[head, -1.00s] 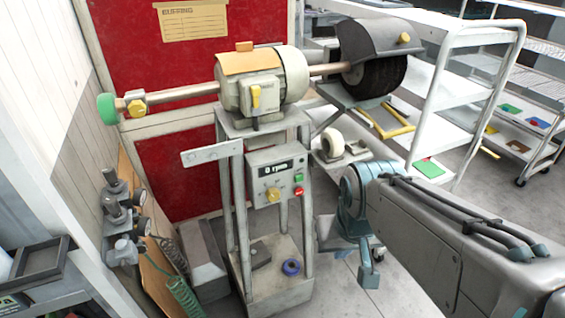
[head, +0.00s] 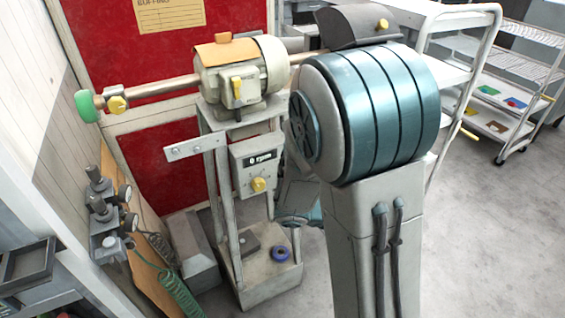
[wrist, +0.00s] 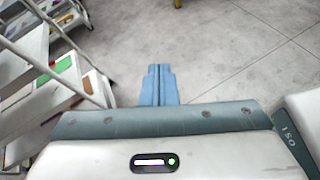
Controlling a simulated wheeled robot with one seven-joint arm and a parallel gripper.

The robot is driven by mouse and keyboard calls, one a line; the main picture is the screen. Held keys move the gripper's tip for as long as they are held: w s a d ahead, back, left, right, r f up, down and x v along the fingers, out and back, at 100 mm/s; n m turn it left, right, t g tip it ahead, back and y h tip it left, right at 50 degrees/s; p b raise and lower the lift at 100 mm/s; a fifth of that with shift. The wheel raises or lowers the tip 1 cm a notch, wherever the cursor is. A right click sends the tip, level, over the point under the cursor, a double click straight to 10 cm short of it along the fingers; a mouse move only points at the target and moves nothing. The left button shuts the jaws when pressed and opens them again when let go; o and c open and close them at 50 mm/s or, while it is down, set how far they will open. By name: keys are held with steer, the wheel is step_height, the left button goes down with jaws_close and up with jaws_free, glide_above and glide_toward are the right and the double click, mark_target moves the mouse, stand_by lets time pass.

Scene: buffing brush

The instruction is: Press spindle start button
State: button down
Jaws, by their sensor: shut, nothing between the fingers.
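The buffing machine's control box (head: 243,178) stands on the metal stand in the head view, with a display reading 0 rpm (head: 263,158) and a yellow knob (head: 258,185). The right side of the box, with its green and red buttons, is hidden behind my arm. My gripper shows in the wrist view as blue fingers (wrist: 158,86), shut together and empty, pointing over bare floor. In the head view my arm covers the gripper, so its distance from the box cannot be told.
The motor (head: 240,75) with its horizontal shaft sits above the box. A metal bracket (head: 195,148) juts out left. Air regulators (head: 105,210) are at the left wall. White shelving (head: 490,90) stands at the right; the floor (head: 490,240) is clear at lower right.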

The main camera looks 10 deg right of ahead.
steer(key=w+a+f+n+t+y, duration=0.1)
steer(key=w+a+n+t, duration=0.3)
steer(key=n, duration=0.4)
steer(key=w+a+f+n+t+y, duration=0.2)
steer(key=w+a+f+n+t, duration=0.1)
steer(key=w+n+t, duration=0.3)
steer(key=w+a+f+n+t+y+p, duration=0.1)
steer(key=w+a+f+n+t, duration=0.2)
steer(key=n, duration=0.8)
steer(key=w+a+t, duration=0.2)
steer(key=w+t, duration=0.1)
steer(key=t, duration=0.1)
steer(key=shift+a, duration=0.2)
steer(key=w+a, duration=0.2)
steer(key=w, duration=0.6)
steer(key=shift+w+a, duration=0.15)
steer(key=shift+a, duration=0.15)
steer(key=shift+w, duration=0.15)
steer(key=shift+w+a+p, duration=0.15)
steer(key=shift+w+p, duration=0.1)
steer(key=shift+p, duration=0.05)
